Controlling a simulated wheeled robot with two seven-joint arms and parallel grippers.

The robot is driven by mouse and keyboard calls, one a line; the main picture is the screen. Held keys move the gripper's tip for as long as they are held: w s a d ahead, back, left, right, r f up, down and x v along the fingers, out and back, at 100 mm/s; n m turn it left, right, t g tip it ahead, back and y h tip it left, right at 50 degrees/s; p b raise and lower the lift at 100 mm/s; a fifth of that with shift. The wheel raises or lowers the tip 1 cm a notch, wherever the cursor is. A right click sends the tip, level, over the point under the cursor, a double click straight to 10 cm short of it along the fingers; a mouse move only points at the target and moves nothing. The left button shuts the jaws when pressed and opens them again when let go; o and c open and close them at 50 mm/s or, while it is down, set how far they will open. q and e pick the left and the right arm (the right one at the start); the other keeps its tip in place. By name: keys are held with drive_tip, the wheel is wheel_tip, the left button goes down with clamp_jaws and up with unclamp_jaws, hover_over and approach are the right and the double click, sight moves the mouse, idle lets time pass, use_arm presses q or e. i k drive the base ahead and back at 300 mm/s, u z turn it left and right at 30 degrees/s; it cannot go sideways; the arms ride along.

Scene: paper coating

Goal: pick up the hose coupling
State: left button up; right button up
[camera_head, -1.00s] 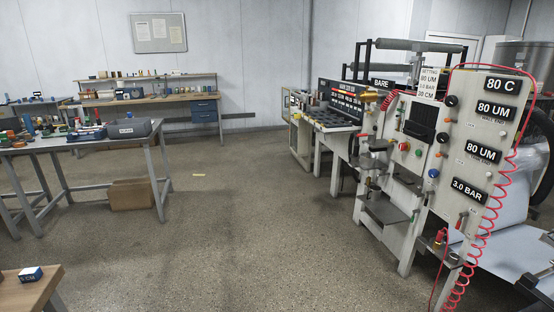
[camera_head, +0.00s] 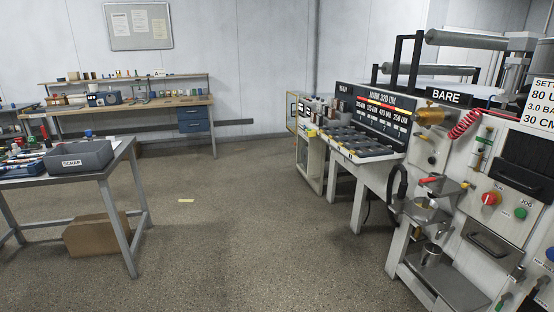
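No part that I can surely name as the hose coupling shows. A short red coiled hose (camera_head: 465,124) is on the coating machine (camera_head: 455,170) at the right. It lies beside a brass-coloured fitting (camera_head: 432,116) under the BARE sign; I cannot tell whether they are joined. Neither of my grippers is in view.
A grey SCRAP bin (camera_head: 80,157) is on the left table, with a cardboard box (camera_head: 96,235) below. A bench (camera_head: 150,101) stands at the back wall. A panel with dark trays (camera_head: 358,142) adjoins the machine.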

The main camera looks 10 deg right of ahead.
sight(400, 197)
drive_tip(key=i, duration=3.2)
drive_tip(key=z, duration=1.5)
